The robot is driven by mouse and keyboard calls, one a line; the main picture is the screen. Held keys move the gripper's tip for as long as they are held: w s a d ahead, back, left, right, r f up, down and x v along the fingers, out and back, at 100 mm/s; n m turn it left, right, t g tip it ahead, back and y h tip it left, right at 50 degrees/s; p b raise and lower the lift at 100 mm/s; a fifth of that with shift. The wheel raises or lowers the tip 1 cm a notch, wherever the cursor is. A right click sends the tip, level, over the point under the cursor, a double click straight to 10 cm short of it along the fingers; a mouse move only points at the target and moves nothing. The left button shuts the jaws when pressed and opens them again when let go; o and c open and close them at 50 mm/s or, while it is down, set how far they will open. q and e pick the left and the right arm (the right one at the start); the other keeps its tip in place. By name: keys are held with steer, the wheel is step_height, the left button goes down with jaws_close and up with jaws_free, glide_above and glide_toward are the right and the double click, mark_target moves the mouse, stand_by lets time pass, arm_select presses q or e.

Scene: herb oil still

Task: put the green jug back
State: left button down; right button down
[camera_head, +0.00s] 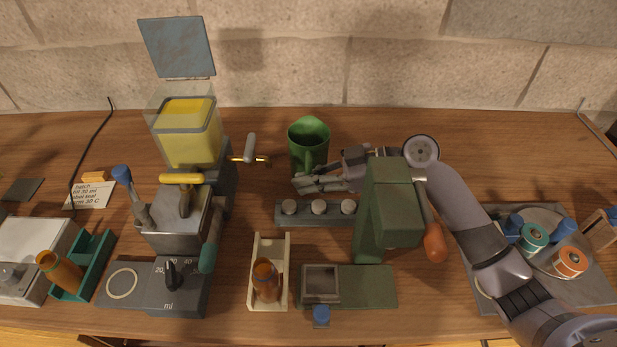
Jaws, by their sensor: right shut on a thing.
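The green jug (309,137) stands upright at the back middle of the wooden table, with its handle toward the front. My right gripper (300,183) reaches in from the right behind the green press and is shut on the jug's handle (309,160). The contact between the fingers and the handle is small in the picture. Whether the jug's base touches the table cannot be told. My left gripper does not show.
A still with a yellow tank (188,130) and brass tap (250,158) stands left of the jug. A green press (385,210) with an orange knob and a grey rack (300,212) stand in front. A tray with jars (540,240) lies at right.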

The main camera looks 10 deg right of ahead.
steer(key=c, duration=1.7)
jaws_free()
steer(key=shift+f, duration=0.1)
steer(key=shift+d, duration=0.15)
steer(key=b+v, duration=0.2)
steer(key=v, duration=1)
steer(key=shift+s+b, duration=0.1)
steer(key=shift+b, duration=0.2)
